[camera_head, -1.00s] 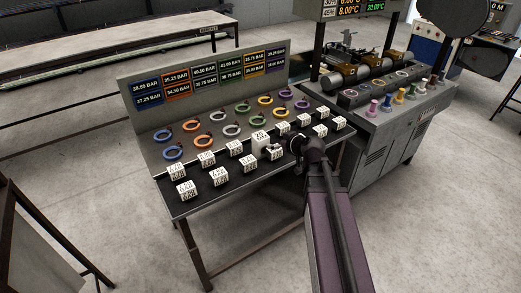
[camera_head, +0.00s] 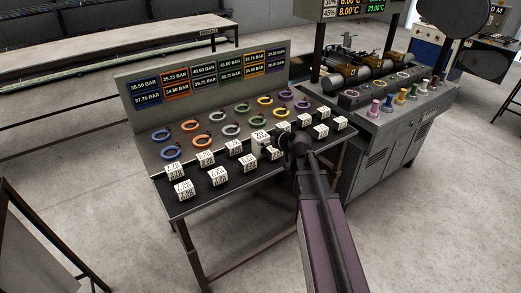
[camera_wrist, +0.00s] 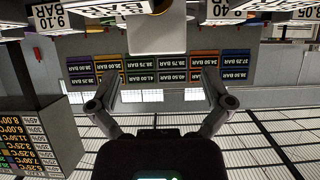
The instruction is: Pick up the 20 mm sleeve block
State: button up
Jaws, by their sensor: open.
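A white block marked "20" (camera_head: 260,138), larger than the neighbouring blocks, stands on the dark rack top, near the middle of the block rows. Its lower right is close to my gripper (camera_head: 273,151) and partly hidden by it. In the upside-down wrist view, a plain pale block face (camera_wrist: 153,37) shows at top centre, beyond my gripper (camera_wrist: 159,78). The two fingers are spread wide, with nothing between them. I cannot tell from this view whether either finger touches the block.
Several smaller white labelled blocks (camera_head: 220,176) stand close on both sides. Coloured rings (camera_head: 172,153) lie behind them, below a panel of BAR labels (camera_head: 204,82). A grey machine (camera_head: 390,135) stands to the right.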

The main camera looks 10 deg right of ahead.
aim_at(264, 138)
jog(key=shift+w+a+f, duration=0.25)
jog(key=shift+w+f, duration=0.1)
jog(key=shift+w, duration=0.25)
jog(key=shift+w, duration=0.1)
jog(key=shift+b+x, duration=1.35)
jog(key=shift+x, duration=1.2)
jog(key=shift+d, duration=0.15)
jog(key=shift+c, duration=0.2)
jog(key=c, duration=1)
